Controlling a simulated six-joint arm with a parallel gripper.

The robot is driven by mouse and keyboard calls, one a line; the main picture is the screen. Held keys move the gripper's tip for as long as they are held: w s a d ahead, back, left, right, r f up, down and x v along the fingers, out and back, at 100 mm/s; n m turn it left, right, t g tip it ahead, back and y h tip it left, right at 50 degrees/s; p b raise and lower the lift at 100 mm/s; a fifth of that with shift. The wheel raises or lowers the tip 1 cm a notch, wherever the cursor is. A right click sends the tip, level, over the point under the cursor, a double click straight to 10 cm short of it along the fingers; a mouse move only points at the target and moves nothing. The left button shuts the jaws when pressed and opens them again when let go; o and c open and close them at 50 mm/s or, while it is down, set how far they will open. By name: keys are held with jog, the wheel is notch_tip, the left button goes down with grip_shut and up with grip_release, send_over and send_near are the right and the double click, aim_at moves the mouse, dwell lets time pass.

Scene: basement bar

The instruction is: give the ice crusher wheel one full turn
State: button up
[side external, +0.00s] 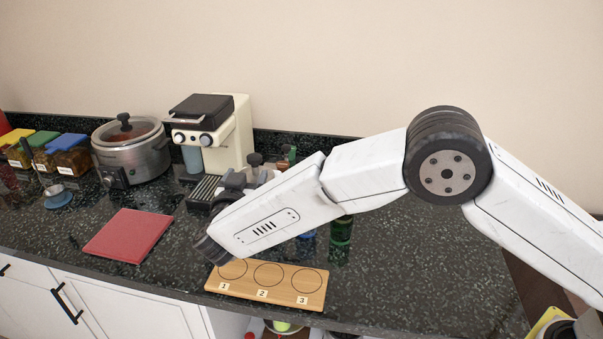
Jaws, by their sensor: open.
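I cannot make out the ice crusher or its wheel clearly. The rest there is hidden behind my arm. Dark grey parts at the upper left edge of that link look like my gripper (232,187), mostly hidden and open. I see nothing held in it. Whether it touches the wheel cannot be seen.
A cream coffee machine (233,137) and a steel pot (131,155) stand at the back. A red board (130,235) lies left. A numbered wooden board (265,285) lies at the front edge, with a green glass (342,230) behind it. The right counter is clear.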

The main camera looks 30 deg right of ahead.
aim_at(252, 163)
jog(key=shift+w+d, duration=0.1)
jog(key=shift+x, duration=3.75)
grip_shut()
